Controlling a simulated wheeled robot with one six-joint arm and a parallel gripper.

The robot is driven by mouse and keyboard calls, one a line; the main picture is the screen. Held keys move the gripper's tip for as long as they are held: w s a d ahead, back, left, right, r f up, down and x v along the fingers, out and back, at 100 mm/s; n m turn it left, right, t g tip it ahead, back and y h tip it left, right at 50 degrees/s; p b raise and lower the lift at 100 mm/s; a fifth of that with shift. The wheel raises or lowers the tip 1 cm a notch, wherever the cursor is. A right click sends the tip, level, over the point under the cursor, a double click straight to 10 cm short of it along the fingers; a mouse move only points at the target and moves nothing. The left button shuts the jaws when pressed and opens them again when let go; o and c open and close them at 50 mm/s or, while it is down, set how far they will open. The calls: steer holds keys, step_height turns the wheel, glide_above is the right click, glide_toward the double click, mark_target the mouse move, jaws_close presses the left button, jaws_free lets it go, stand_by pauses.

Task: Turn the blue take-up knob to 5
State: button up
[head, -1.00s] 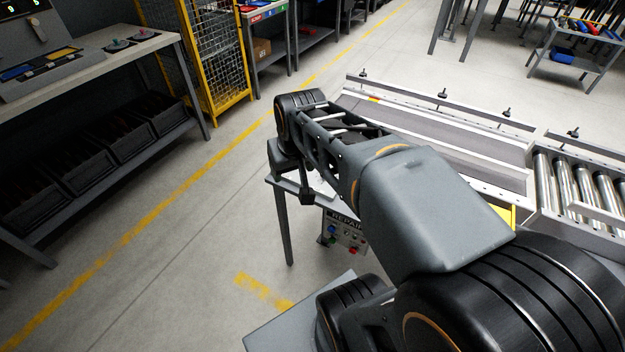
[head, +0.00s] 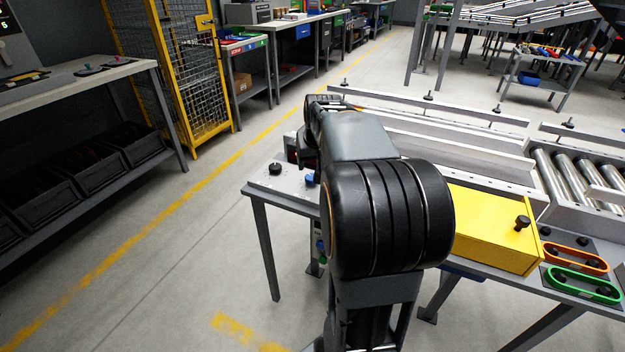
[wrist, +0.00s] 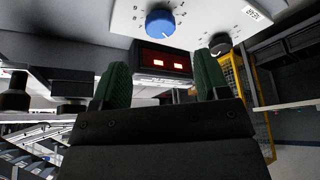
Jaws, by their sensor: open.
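The blue knob (wrist: 160,22) sits on a pale panel (wrist: 190,14) at the top of the wrist view, with small scale marks beside it. A light mark shows near its lower edge; I cannot read the number it faces. In the head view the blue knob (head: 311,180) is partly hidden by my arm. My gripper (wrist: 160,78) is open, its two green fingers apart and empty. In the wrist view the knob appears beyond the fingertips, not between them; contact is not seen. My gripper is mostly hidden behind the arm in the head view.
A black knob (wrist: 219,42) stands beside the blue one, also visible in the head view (head: 275,168). A dark display (wrist: 163,60) with red lit characters is close by. A yellow box (head: 490,225) and orange (head: 575,258) and green loops lie right of my arm.

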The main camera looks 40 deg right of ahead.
mark_target(311, 177)
steer(key=b+x, duration=0.1)
steer(key=x, duration=0.6)
steer(key=shift+w+f+b, duration=0.1)
steer(key=shift+f+b, duration=0.25)
steer(key=c, duration=0.9)
steer(key=shift+c, duration=0.2)
steer(key=shift+r+m+h+p, duration=0.15)
steer(key=shift+m+h+p, duration=0.35)
steer(key=shift+m, duration=0.5)
steer(key=shift+w+a+m+g+h+p, duration=0.1)
steer(key=shift+m+g+h+p, duration=0.2)
steer(key=shift+m, duration=0.6)
steer(key=shift+w+a+m+g+h, duration=0.1)
steer(key=shift+m+g, duration=0.3)
steer(key=shift+m, duration=0.5)
